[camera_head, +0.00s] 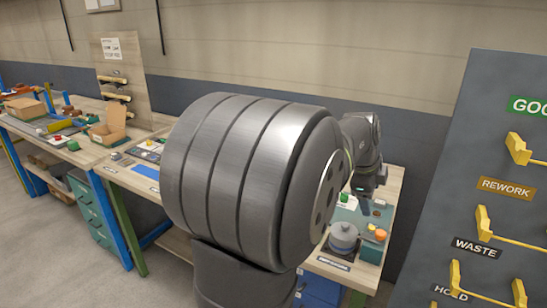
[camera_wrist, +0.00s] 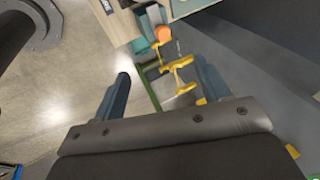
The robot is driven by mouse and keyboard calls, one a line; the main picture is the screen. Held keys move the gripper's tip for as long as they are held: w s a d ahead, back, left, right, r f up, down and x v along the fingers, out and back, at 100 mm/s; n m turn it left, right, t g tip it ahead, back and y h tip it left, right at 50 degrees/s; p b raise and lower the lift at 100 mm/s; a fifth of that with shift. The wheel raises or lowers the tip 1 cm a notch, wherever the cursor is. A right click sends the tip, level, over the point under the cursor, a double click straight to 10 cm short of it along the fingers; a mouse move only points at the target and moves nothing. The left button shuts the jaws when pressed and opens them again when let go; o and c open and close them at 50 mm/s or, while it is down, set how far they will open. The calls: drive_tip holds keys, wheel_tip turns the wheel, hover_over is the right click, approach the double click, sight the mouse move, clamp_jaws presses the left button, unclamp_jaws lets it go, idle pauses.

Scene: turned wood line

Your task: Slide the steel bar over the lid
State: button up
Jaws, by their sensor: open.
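In the head view a grey round pot-like piece (camera_head: 343,238) with a knobbed top stands near the front of the right-hand bench; its top looks like the lid. I cannot make out the steel bar in either view. My gripper (camera_wrist: 162,68) is open and empty in the wrist view, its two blue-grey fingers wide apart. Beyond them, apart from the fingers, are yellow hooks and the floor. In the head view my large grey arm link covers the middle, and I cannot clearly see the fingers.
An orange round thing (camera_head: 380,235) sits by a teal box (camera_head: 371,249) beside the pot-like piece. A dark board (camera_head: 480,120) with yellow hooks (camera_head: 485,223) and labels stands at the right. Benches with a cardboard box (camera_head: 108,128) and small parts fill the left.

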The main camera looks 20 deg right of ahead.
drive_tip(key=c, duration=0.3)
drive_tip(key=s+a+f+y, duration=0.2)
drive_tip(key=f+y, duration=0.1)
drive_tip(key=f, duration=0.2)
drive_tip(key=s+a+f+y, duration=0.1)
drive_tip(key=s+f+y, duration=0.1)
drive_tip(key=f, duration=0.3)
drive_tip(key=m+t+h, duration=0.6)
drive_tip(key=m+t, duration=0.6)
drive_tip(key=t, duration=0.4)
approach(382, 238)
drive_tip(key=x, duration=1.1)
drive_tip(key=shift+w+d+f, duration=0.1)
drive_tip(key=shift+w+d, duration=0.1)
drive_tip(key=shift+w, duration=0.15)
